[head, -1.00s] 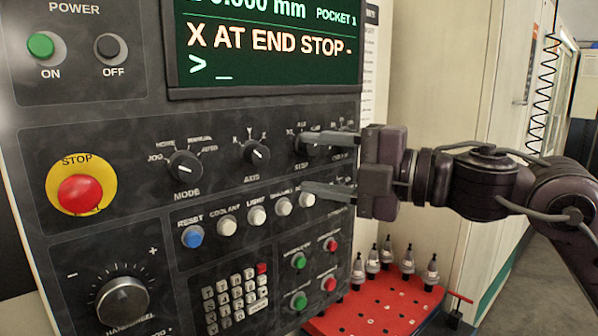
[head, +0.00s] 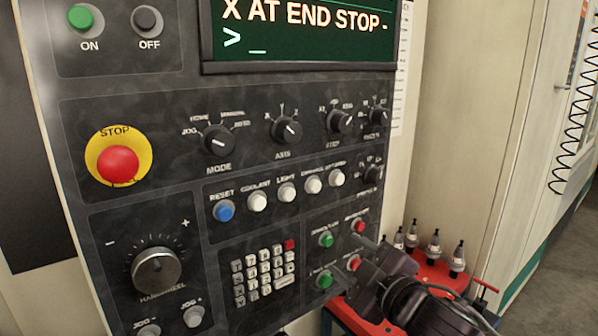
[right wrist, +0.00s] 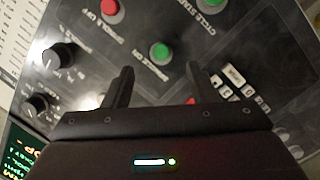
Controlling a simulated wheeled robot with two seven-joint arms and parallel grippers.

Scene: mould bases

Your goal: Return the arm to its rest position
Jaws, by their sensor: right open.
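My right gripper (head: 352,268) is low at the right side of the control panel (head: 140,205), in front of its lower right buttons. Its two fingers (right wrist: 155,88) stand apart with nothing between them in the right wrist view. Beyond the fingers there, a green button (right wrist: 161,52) and a red button (right wrist: 112,8) show on the panel. I cannot tell the exact gap between fingers and panel. In the head view the right arm (head: 430,305) comes up from the bottom edge. My left gripper is in neither view.
A red rack (head: 432,270) with several tool holders (head: 434,246) stands right behind the arm. The red STOP button (head: 118,165), mode knob (head: 218,140) and handwheel (head: 157,271) stick out of the panel. The screen (head: 300,30) reads "X AT END STOP". Open floor shows at far right.

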